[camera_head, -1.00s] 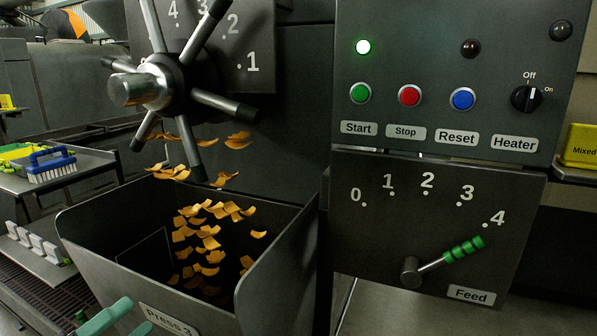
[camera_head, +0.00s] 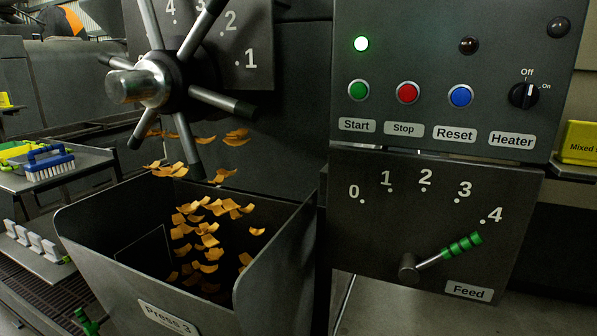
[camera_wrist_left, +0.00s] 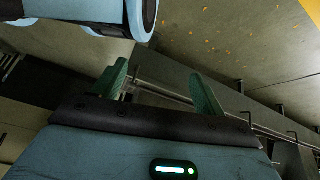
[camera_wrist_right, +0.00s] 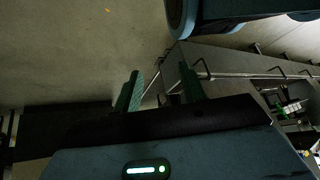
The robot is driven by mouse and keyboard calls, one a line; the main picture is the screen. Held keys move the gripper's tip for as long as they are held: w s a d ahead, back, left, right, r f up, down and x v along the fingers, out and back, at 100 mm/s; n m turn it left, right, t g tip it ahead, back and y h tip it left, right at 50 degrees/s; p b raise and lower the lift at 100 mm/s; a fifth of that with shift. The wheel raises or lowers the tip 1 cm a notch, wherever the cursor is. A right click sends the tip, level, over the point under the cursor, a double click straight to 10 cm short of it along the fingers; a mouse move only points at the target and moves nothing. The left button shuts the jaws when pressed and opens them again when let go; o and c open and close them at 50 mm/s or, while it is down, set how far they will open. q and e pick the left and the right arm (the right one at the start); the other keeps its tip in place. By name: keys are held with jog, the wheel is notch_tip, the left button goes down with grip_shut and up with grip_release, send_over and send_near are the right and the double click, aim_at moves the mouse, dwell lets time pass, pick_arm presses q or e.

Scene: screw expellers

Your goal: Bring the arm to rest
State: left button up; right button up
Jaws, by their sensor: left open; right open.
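My left gripper (camera_wrist_left: 160,90) shows in the left wrist view with its two green fingers apart and nothing between them. My right gripper (camera_wrist_right: 160,90) shows in the right wrist view, also with its fingers apart and empty. Neither gripper is in the head view. Below both grippers lies bare floor with metal rails and frames. A blue-and-black rounded part of my own body shows at the top of each wrist view.
The control panel (camera_head: 440,75) has a lit green lamp (camera_head: 361,44). The feed lever (camera_head: 445,252) points near 4. Orange flakes (camera_head: 205,230) fall into the open Press 3 bin (camera_head: 270,265) under the spoked handwheel (camera_head: 150,82). A brush (camera_head: 48,164) lies on a left side table.

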pick_arm(q)
jog(key=w+r+t+p, duration=0.1)
jog(key=w+r+p, duration=0.2)
jog(key=r+p, duration=0.4)
jog(key=w+r+t+p, duration=0.1)
jog(key=w+r+p, duration=0.3)
jog(key=r+p, duration=0.3)
notch_tip(320, 180, up, 2)
jog(key=shift+a+r+t+p, duration=0.25)
jog(key=shift+a+t+p, duration=0.15)
jog(key=shift+a, duration=0.05)
pick_arm(e)
jog(key=w+r+t, duration=0.1)
jog(key=w+r, duration=0.2)
jog(key=r, duration=0.5)
jog(key=w+r+t, duration=0.1)
jog(key=w+r, duration=0.2)
jog(key=r, duration=0.5)
jog(key=shift+d+r, duration=0.15)
jog(key=shift+d, duration=0.05)
jog(key=shift+d, duration=0.1)
jog(key=shift+w+r, duration=0.1)
